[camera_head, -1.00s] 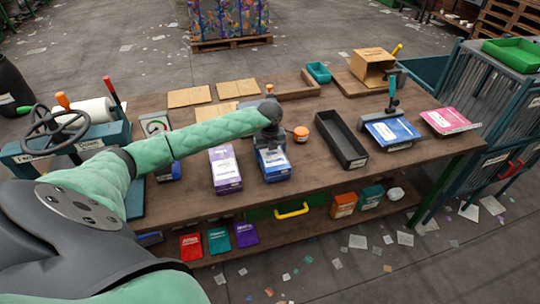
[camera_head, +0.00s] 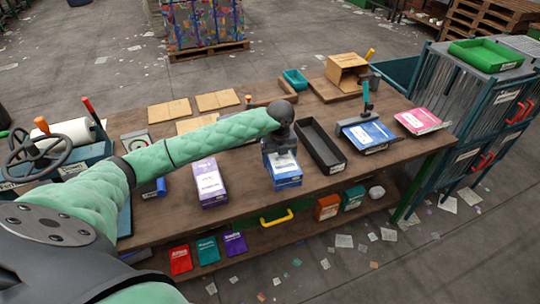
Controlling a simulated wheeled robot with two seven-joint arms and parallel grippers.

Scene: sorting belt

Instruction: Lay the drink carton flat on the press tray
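A blue carton (camera_head: 285,178) with a pale top label is at the end of my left arm, towards the table's front edge. My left gripper (camera_head: 281,152) is shut on it from above; the fingertips are mostly hidden by the wrist and carton. The carton stands upright and looks slightly raised, though the gap below it is hard to see. A purple and white carton (camera_head: 209,183) stands to its left. To the right, a dark-edged press tray (camera_head: 367,136) with a blue labelled surface sits beside an upright teal lever. My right gripper is not in view.
A long black open bin (camera_head: 322,146) lies between the carton and the blue-surfaced tray. A pink labelled panel (camera_head: 422,122) is farther right. Cardboard pieces (camera_head: 168,110), a teal bin (camera_head: 295,79) and an open cardboard box (camera_head: 346,70) are at the back. A blue cage (camera_head: 492,110) stands right.

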